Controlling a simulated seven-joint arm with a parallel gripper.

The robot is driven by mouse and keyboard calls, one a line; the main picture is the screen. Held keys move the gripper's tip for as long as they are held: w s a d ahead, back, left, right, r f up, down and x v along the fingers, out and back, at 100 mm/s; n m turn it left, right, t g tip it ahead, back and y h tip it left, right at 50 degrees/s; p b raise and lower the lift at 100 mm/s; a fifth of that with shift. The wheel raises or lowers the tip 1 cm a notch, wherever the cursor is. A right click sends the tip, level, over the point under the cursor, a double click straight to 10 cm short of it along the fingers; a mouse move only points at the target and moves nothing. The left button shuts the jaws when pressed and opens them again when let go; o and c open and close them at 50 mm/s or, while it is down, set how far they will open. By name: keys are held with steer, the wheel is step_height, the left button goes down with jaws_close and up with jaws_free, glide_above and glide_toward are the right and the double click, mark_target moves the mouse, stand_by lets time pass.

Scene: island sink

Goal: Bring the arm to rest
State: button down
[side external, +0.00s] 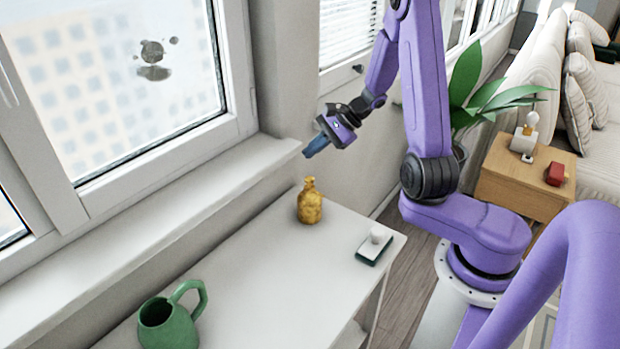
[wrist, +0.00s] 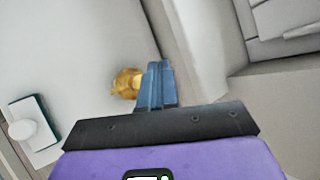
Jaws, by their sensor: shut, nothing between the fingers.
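My gripper (side external: 308,153) is shut and empty, with its blue fingers together. In the side external view it hangs in the air by the window sill, above and behind the gold bottle (side external: 310,203). In the wrist view my gripper (wrist: 160,66) shows its closed fingers, which cover part of the bottle (wrist: 124,84). The bottle stands upright on the white table (side external: 262,262), apart from the fingers as seen from the side. My purple arm reaches up from its base at the right.
A green jug (side external: 168,322) stands at the table's front left. A dark green block with a white knob (side external: 374,246) lies near the right edge. The window sill (side external: 150,235) runs behind the table. A plant (side external: 484,90) and a wooden side table (side external: 520,178) are at the right.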

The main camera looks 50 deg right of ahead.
steer(key=s+a+r+n+g, duration=0.2)
steer(key=s+a+n+g, duration=0.2)
steer(key=a+n, duration=0.3)
steer(key=s+a+r+n+g, duration=0.2)
steer(key=s+a+n+g, duration=0.15)
steer(key=a+n, duration=0.4)
steer(key=s+r+n+h, duration=0.1)
steer(key=s+n+h, duration=0.2)
steer(key=s+n, duration=0.5)
steer(key=s+a+r+n+h, duration=0.1)
steer(key=s+r+n+h, duration=0.1)
steer(key=s+n, duration=0.6)
steer(key=s+t, duration=0.1)
steer(key=s, duration=0.4)
steer(key=shift+a+r+n+h, duration=0.15)
steer(key=shift+r+n+h, duration=0.1)
steer(key=shift+n+h, duration=0.15)
